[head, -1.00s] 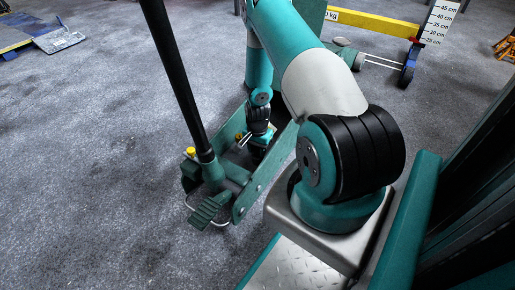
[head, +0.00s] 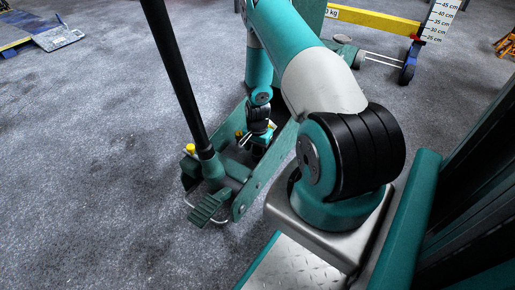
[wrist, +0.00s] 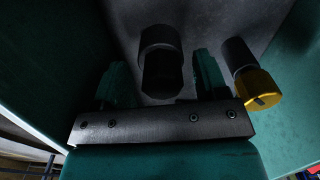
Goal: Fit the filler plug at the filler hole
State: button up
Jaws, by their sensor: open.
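A black cylindrical plug-like piece (wrist: 161,60) stands between my gripper's two fingers (wrist: 160,82) in the wrist view. It has a wider collar and a narrower, faceted lower part. The fingers are apart, one on each side of it, with gaps visible. I cannot tell whether it is seated in the filler hole; no open hole shows. In the head view my gripper (head: 262,136) is down inside the green trolley jack (head: 256,186), and the arm hides most of that spot.
A brass-yellow knob on a dark stem (wrist: 262,90) is close beside the right finger; a yellow knob also shows in the head view (head: 238,134). The jack's long black handle (head: 178,75) rises left of the gripper. A yellow cap (head: 190,148) sits near its base. Jack side plates flank the gripper.

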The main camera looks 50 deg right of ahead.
notch_tip(320, 180, up, 17)
jog(key=p, duration=0.8)
jog(key=shift+r, duration=0.1)
